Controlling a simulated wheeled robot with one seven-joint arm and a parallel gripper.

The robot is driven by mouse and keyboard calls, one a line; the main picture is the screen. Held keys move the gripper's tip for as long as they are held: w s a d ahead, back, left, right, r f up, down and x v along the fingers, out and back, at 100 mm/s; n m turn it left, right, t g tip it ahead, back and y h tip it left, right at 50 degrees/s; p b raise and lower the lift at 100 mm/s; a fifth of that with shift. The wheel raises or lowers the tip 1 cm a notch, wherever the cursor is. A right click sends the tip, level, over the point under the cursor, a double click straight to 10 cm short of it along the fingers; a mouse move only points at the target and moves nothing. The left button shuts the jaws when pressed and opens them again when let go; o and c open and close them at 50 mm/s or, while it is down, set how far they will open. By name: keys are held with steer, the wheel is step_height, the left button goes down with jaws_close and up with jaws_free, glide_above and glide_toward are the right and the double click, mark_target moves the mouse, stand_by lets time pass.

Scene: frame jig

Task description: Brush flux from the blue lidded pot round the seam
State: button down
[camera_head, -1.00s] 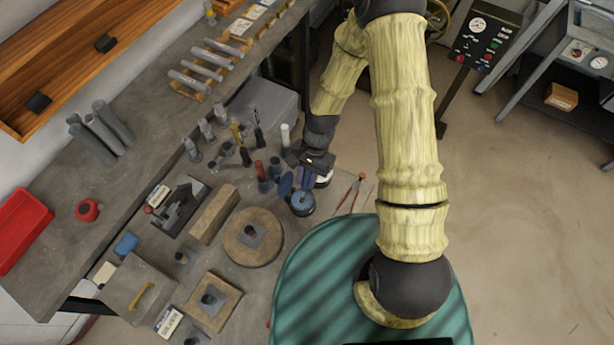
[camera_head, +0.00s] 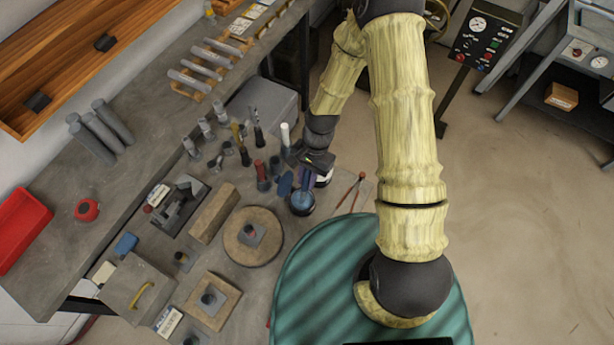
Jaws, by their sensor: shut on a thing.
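The blue pot (camera_head: 302,209) stands near the right edge of the bench, with its mouth open upward. Its blue lid (camera_head: 285,184) is raised at the pot's left side. My gripper (camera_head: 309,172) is just above and behind the pot, shut on a slim, dark blue-purple thing that looks like the brush (camera_head: 307,184). The brush points down to the pot's mouth; its tip is too small to tell whether it touches the flux. I cannot make out the seam.
A round wooden disc (camera_head: 268,250) and a wooden block (camera_head: 213,212) lie left of the pot. Upright tools, including a red-handled one (camera_head: 261,170), crowd behind it. Red-handled pliers (camera_head: 352,190) lie to the right, a dark fixture (camera_head: 180,205) farther left.

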stand_by(0.6)
steer(key=shift+r+p, duration=2.7)
steer(key=shift+r, duration=0.8)
steer(key=shift+f, duration=0.1)
